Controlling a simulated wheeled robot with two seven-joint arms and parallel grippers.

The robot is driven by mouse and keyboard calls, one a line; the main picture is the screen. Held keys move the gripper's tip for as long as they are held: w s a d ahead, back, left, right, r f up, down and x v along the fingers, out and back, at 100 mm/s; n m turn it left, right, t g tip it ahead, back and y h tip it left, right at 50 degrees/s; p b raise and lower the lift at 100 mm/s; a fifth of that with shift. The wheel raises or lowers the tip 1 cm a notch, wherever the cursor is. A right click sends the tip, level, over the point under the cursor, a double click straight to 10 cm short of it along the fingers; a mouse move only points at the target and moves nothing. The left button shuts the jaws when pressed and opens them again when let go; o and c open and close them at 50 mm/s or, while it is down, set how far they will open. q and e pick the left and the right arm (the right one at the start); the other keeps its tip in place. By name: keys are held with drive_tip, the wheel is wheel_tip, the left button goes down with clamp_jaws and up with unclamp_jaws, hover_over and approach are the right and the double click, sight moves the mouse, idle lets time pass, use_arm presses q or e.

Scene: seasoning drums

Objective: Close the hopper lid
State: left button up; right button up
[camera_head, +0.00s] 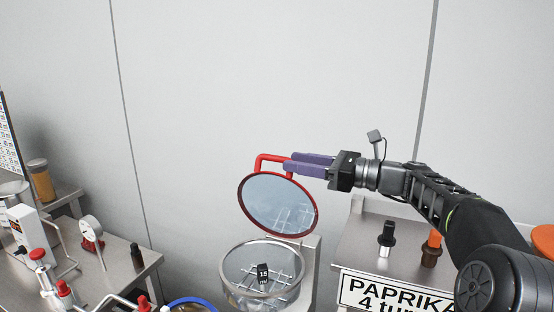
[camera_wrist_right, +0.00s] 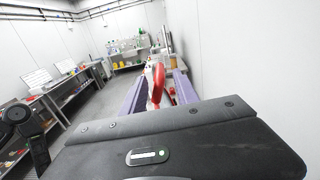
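The hopper lid (camera_head: 279,204) is a round clear disc with a red rim. It stands raised and tilted above the hopper (camera_head: 228,285), a clear round bowl with a metal rim and a grate inside. The lid's red handle (camera_head: 262,158) sticks up at its top. My right gripper (camera_head: 291,163) reaches in from the right with its purple fingers at the handle. In the right wrist view the red handle (camera_wrist_right: 157,84) shows between the two fingers, which are apart with gaps beside it. My left gripper is not seen in the head view.
A small black block marked 15 (camera_head: 263,273) sits in the hopper. To the right is a steel table (camera_head: 365,250) with a PAPRIKA sign (camera_head: 395,293) and black-and-white and orange-topped shakers. To the left, a steel bench (camera_head: 120,262) holds a dial gauge (camera_head: 91,230) and red-knobbed fittings.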

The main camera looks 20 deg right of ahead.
sight(277, 159)
drive_tip(key=x, duration=0.5)
drive_tip(key=shift+w+a, duration=0.2)
drive_tip(key=shift+w, duration=0.05)
drive_tip(key=shift+c, duration=0.6)
clamp_jaws()
idle(0.6)
